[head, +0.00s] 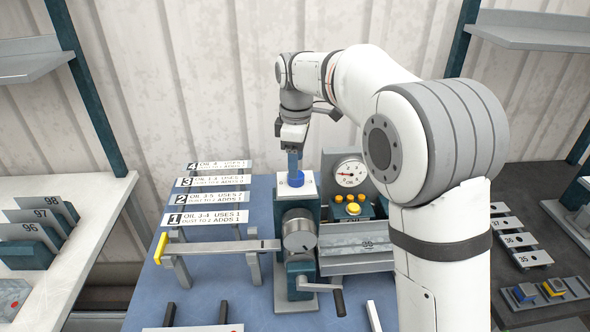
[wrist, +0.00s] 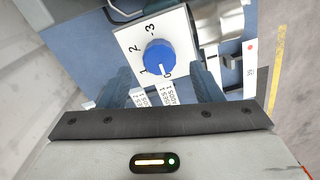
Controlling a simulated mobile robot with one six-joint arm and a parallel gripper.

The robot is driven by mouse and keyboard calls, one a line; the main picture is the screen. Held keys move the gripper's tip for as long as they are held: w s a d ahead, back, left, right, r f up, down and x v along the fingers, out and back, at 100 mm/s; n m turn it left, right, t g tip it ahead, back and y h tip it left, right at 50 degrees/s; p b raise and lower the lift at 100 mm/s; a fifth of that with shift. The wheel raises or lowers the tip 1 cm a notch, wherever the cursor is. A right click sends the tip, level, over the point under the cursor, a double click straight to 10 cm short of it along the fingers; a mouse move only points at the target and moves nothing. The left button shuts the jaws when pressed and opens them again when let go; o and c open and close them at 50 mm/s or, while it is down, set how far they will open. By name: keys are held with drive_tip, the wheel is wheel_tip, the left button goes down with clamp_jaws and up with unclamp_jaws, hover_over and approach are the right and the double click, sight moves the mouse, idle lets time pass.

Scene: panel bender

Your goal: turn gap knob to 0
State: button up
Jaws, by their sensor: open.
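The gap knob is a round blue knob (head: 296,178) on a white dial plate (head: 309,189) atop the teal bender column. In the wrist view the blue knob (wrist: 160,57) sits on the dial plate (wrist: 127,42), marked 3, 2, 1 and a partly hidden figure at the lower right. A small white mark on the knob's lower right edge points towards that hidden figure. My gripper (head: 294,156) points down just above the knob. In the wrist view my gripper (wrist: 163,82) is open, its fingers apart on either side below the knob. I see no contact.
A gauge (head: 350,171) and yellow buttons (head: 353,208) stand right of the column. A crank handle (head: 336,298) sticks out below. A yellow-ended bar (head: 215,246) and numbered label plates (head: 208,218) lie left. Side shelves hold numbered plates.

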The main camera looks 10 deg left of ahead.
drive_tip(key=shift+r, duration=2.15)
